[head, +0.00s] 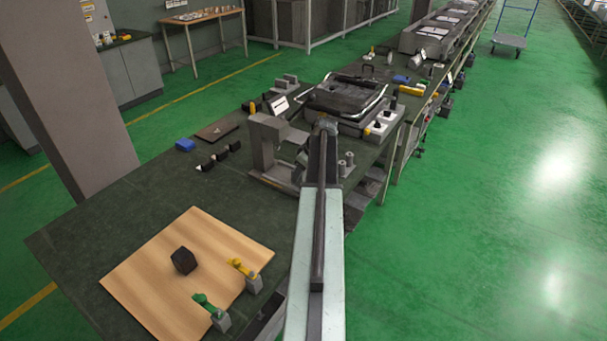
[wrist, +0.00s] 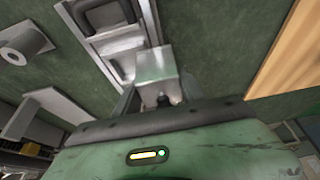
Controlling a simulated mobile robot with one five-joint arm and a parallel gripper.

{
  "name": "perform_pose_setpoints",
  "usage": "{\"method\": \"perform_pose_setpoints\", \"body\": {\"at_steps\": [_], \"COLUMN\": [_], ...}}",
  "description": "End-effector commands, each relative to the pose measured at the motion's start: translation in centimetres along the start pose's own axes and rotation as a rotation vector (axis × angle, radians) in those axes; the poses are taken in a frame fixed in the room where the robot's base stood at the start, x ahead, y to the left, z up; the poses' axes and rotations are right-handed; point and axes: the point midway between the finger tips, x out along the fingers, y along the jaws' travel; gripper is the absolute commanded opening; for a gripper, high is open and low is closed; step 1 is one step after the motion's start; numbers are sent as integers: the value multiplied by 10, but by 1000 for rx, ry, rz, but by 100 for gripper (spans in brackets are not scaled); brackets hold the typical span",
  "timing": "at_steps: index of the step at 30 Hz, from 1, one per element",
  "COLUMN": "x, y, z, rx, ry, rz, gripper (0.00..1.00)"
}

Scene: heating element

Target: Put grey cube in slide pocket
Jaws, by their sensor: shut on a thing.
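A pale grey cube (wrist: 156,66) sits between the fingers of my gripper (wrist: 158,84) in the wrist view. The gripper is shut on it. Just beyond the cube, up and to the left, is a grey metal slide (wrist: 121,42) with a dark recessed pocket (wrist: 104,16). The cube appears close to the slide's near end, and I cannot tell whether they touch. In the head view my arm covers the middle, and the gripper and cube cannot be made out there.
A dark block (head: 184,260) rests on a wooden board (head: 150,285), near yellow (head: 243,268) and green (head: 207,305) levers. A grey upright fixture (head: 268,142) stands left of my arm. A black device with a handle (head: 345,97) lies behind.

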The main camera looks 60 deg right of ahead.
Motion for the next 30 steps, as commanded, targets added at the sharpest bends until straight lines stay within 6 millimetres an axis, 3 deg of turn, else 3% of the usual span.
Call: {"method": "perform_pose_setpoints", "body": {"at_steps": [1,3,7,17,24,30], "x": [5,8,11,14,47,46], "y": [19,33,48,60,57,57], "z": [-6,-10,-14,-18,-4,-4], "rx": [1,1,1,0,-1,-1], "ry": [1,1,1,1,1,1], "rz": [0,0,0,0,-1,-1], "gripper": [0,0,0,0,0,0]}}
